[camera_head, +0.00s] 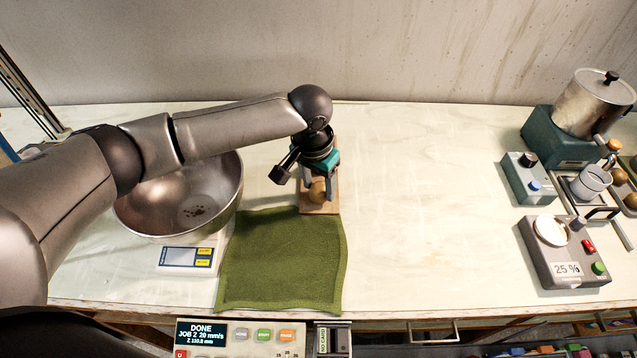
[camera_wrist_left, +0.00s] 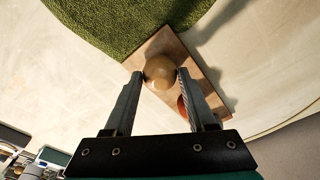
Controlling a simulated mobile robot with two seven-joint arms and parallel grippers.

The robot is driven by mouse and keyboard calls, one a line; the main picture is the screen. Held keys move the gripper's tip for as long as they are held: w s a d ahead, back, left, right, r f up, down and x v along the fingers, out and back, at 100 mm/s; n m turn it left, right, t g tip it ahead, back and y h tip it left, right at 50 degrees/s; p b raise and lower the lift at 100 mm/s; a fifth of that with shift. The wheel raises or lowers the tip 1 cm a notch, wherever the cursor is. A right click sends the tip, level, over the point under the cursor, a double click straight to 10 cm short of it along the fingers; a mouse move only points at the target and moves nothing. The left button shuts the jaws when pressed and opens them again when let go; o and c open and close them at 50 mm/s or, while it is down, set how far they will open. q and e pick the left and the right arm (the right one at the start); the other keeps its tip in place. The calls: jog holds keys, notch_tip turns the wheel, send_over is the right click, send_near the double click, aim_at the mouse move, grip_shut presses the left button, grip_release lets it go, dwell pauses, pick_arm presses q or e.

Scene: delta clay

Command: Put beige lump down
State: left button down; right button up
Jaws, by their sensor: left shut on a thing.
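The beige lump (camera_head: 317,192) is a small round ball between the fingers of my left gripper (camera_head: 318,190). The left wrist view shows the lump (camera_wrist_left: 159,70) with a fingertip of the left gripper (camera_wrist_left: 160,78) on each side, shut on it. Under it is a small wooden board (camera_head: 325,208), which also shows in the left wrist view (camera_wrist_left: 172,44). The lump is at or just above the board; I cannot tell whether it touches. A reddish-brown piece (camera_wrist_left: 183,107) shows partly behind the right finger. My right gripper is not in view.
A green cloth (camera_head: 282,262) lies in front of the board. Control boxes (camera_head: 565,255) and a metal pot (camera_head: 590,105) stand at right. The table between is clear.

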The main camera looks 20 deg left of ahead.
aim_at(315, 193)
pick_arm(q)
jog(key=shift+f, duration=0.1)
jog(key=shift+c, duration=1.1)
grip_release()
notch_tip(315, 193, up, 12)
jog(key=s+p, duration=0.1)
jog(key=p, duration=0.1)
jog(key=shift+s+a, duration=0.2)
